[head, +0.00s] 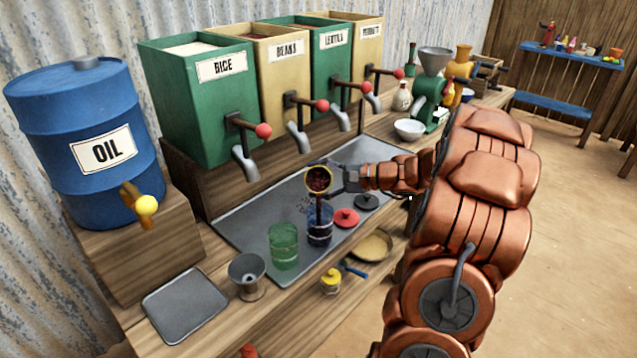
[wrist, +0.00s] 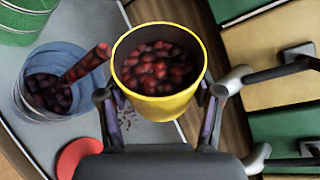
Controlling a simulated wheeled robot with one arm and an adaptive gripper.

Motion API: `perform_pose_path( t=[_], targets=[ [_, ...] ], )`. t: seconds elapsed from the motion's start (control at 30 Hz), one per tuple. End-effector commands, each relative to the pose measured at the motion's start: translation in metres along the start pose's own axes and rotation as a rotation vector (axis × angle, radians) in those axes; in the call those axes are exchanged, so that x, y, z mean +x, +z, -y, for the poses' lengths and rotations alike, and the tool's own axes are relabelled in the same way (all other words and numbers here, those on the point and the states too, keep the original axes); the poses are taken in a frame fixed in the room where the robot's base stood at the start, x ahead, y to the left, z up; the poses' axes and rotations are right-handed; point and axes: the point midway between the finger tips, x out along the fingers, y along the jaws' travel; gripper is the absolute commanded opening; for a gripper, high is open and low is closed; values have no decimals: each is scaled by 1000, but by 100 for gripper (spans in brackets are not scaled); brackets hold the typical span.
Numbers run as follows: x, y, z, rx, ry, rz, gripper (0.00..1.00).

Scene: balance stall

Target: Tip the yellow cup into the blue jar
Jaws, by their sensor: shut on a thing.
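The yellow cup (head: 310,188) is tipped over the blue jar (head: 320,238), its mouth facing the head camera. My gripper (head: 343,180) is shut on the cup, one finger on each side of it in the wrist view. Dark red beans are inside the cup (wrist: 158,108). A stream of beans (wrist: 85,64) runs down into the blue jar (wrist: 45,56), which stands upright and holds a heap of beans. A few loose beans (wrist: 128,108) show beside the jar, below the cup.
A green jar (head: 284,247) stands just left of the blue jar on the metal tray (head: 243,222). A red lid (head: 346,218) and a dark lid (head: 367,202) lie to the right. Dispensers with spouts, including the beans bin (head: 283,70), stand behind. A metal funnel (head: 247,275) is front left.

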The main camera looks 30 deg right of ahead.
Motion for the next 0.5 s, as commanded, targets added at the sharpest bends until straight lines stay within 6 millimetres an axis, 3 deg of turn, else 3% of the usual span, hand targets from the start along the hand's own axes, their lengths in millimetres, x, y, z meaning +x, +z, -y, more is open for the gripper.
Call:
perform_pose_path(
  t=[0.5],
  targets=[
    [0, 0, -1, -68, -29, -2, 23]
  ],
)
